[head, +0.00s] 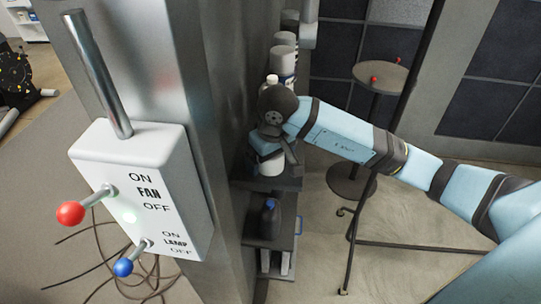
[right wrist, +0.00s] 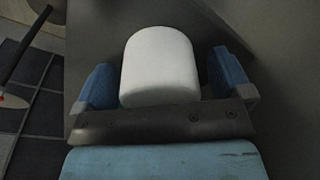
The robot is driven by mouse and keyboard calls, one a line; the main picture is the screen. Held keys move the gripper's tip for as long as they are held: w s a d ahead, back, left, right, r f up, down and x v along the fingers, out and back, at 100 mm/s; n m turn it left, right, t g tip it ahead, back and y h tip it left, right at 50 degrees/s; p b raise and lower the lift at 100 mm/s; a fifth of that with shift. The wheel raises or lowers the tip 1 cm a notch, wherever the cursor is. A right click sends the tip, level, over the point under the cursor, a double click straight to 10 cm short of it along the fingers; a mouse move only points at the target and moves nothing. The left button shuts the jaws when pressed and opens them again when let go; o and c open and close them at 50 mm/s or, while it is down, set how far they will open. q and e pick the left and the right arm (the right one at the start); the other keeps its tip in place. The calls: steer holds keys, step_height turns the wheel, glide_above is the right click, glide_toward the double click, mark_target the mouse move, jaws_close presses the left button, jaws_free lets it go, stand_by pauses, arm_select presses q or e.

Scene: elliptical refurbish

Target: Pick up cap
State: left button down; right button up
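A rounded white cylinder (right wrist: 160,70) stands between the fingers of my right gripper (right wrist: 165,82) in the right wrist view. I cannot tell whether it is the cap itself or a capped container. My right gripper is open around it, with a narrow gap at the right finger; contact at the left finger is unclear. In the head view my right gripper (head: 267,146) is over the shelf, and a white container (head: 270,167) shows just below it, its top hidden by the gripper. My left gripper is not in view.
A grey pillar with a white FAN/LAMP switch box (head: 142,185) stands close on the left. Several containers (head: 284,62) line the shelf behind my gripper. A dark bottle with a blue top (head: 269,218) is on the lower shelf (head: 286,230). A round stand (head: 384,78) is at the back.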

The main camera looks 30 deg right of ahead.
steer(key=c, duration=0.8)
steer(key=shift+c, duration=0.2)
